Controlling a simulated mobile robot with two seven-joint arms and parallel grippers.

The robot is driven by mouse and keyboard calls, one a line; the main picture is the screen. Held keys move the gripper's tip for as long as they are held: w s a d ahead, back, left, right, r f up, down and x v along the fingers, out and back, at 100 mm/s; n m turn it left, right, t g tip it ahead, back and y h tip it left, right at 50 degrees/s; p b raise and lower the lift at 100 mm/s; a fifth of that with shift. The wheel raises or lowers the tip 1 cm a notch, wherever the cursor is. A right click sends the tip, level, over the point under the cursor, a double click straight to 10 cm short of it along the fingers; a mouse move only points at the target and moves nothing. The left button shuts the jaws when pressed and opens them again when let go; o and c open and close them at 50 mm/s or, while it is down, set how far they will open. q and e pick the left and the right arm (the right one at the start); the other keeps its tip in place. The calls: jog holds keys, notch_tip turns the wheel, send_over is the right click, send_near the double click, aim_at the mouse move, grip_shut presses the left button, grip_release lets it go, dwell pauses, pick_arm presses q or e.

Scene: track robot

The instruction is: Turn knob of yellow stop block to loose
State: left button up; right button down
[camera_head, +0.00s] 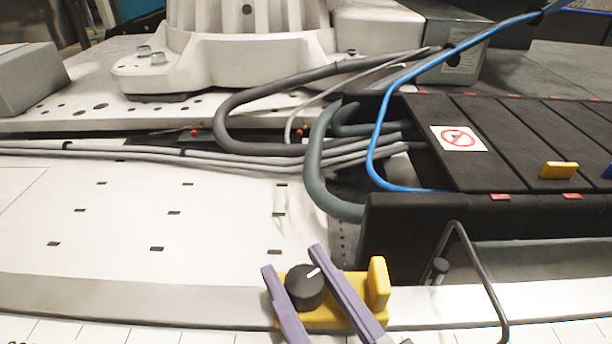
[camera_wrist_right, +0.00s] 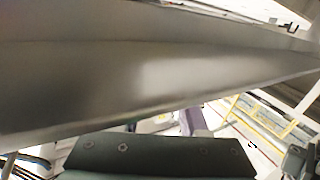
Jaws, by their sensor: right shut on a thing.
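The yellow stop block (camera_head: 378,285) sits on the light metal rail at the bottom centre of the head view. Its round black knob (camera_head: 306,289) has a white pointer mark that points to the upper right. My right gripper (camera_head: 293,258) reaches in from the bottom with two purple fingers, one on each side of the knob, and is shut on it. A purple finger also shows in the right wrist view (camera_wrist_right: 190,122), where the knob and block are not visible. My left gripper is in neither view.
A bent dark metal rod (camera_head: 468,262) rises just right of the block. Behind it stands a black slatted cable cover (camera_head: 480,160) with a blue cable (camera_head: 376,130) and grey hoses (camera_head: 318,165). The white plate (camera_head: 120,215) at left is largely clear.

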jog(key=shift+y, duration=0.3)
jog(key=shift+c, duration=2.2)
grip_release()
jog(key=shift+a, duration=0.1)
